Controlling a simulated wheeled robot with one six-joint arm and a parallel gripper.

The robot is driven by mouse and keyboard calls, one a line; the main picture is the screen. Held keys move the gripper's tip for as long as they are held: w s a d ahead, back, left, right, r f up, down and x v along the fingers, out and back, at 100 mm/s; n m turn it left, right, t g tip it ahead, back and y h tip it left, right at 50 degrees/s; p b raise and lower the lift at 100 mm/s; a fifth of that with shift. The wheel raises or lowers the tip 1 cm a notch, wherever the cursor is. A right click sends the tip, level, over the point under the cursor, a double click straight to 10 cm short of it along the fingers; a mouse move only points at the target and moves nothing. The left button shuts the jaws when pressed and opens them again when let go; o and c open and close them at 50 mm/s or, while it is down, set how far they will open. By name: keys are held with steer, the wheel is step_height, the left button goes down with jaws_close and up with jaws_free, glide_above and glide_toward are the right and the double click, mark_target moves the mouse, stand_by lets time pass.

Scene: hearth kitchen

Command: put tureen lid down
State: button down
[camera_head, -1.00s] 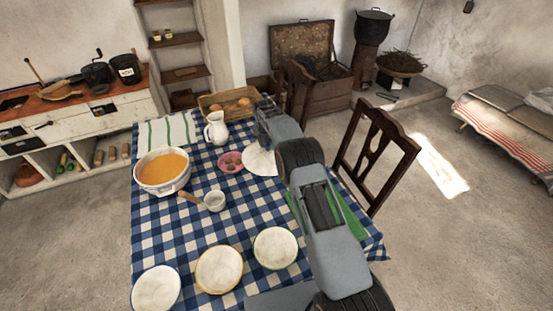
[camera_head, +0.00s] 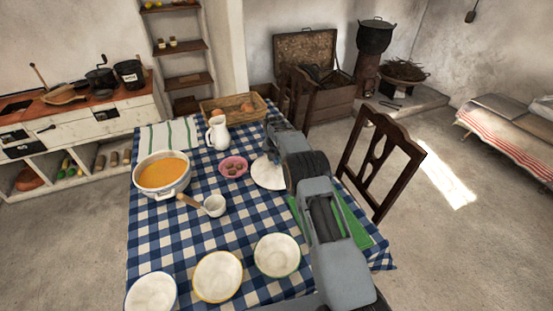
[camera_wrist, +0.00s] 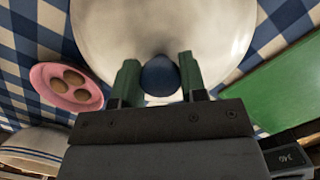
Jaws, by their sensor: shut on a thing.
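The tureen lid (camera_head: 267,173) is white and round with a dark blue knob; it also fills the top of the wrist view (camera_wrist: 110,35). My gripper (camera_wrist: 158,78) is shut on the knob, one green finger on each side. The lid is level, over the right part of the checked tablecloth, right of a pink dish (camera_head: 233,167). My arm hides its right side, and I cannot tell whether its rim touches the cloth. The tureen (camera_head: 162,190) stands open at the left with orange soup in it.
A green board (camera_head: 361,232) lies right of the lid, partly under my arm. A white jug (camera_head: 218,133) and a basket (camera_head: 228,106) stand behind. A chair (camera_head: 381,160) stands at the right edge of the table (camera_head: 160,240).

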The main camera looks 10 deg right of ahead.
steer(key=c, duration=0.7)
jaws_free()
steer(key=shift+f, duration=0.1)
steer(key=shift+o, duration=0.2)
steer(key=s+r+m+b, duration=0.1)
steer(key=s+r+m, duration=0.25)
steer(key=r, duration=0.65)
steer(key=s+r+m, duration=0.3)
steer(key=s+r, duration=0.2)
steer(key=r, duration=0.5)
steer(key=s+r+m+t, duration=0.1)
steer(key=s+r+m, duration=0.4)
steer(key=s+m, duration=0.45)
steer(key=s+f+m, duration=0.2)
steer(key=s+m, duration=0.4)
steer(key=s, duration=0.5)
steer(key=s+f+m+t+y, duration=0.1)
steer(key=s+f+m, duration=0.2)
steer(key=s+m, duration=0.4)
steer(key=s, duration=0.4)
steer(key=shift+s+f, duration=0.15)
steer(key=shift+s, duration=0.2)
steer(key=shift+a, duration=0.1)
